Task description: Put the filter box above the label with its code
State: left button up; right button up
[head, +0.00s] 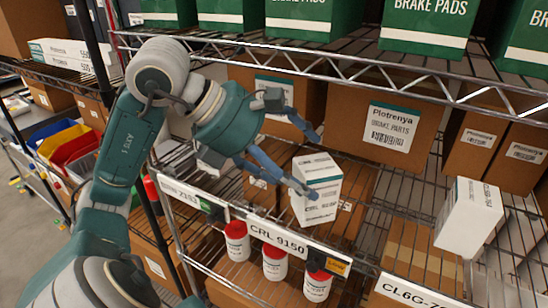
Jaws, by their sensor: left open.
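A white filter box (318,186) with small print stands on the wire shelf, behind and above the shelf label "CRL 9150" (290,244). My left gripper (311,164) is open, with blue fingers. One fingertip overlaps the front left side of this box and the other is above and behind its top; I cannot tell if they touch it. Another white box (468,216) with a code sits at the right, looking tilted, above and right of the label "CL6G-7..." (418,292). A label starting "Z182" (181,192) is at the left. My right gripper is not in view.
Brown cartons (375,122) stand behind the boxes. Green brake pad boxes (428,22) fill the shelf above, whose wire edge (340,68) runs over my gripper. White bottles with red caps (274,262) stand below. Wire shelf between the white boxes is free.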

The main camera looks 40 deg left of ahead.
pick_arm(q)
jog(key=b+v, duration=0.1)
jog(key=v, duration=0.6)
jog(key=shift+b, duration=0.4)
jog(key=shift+s, duration=0.1)
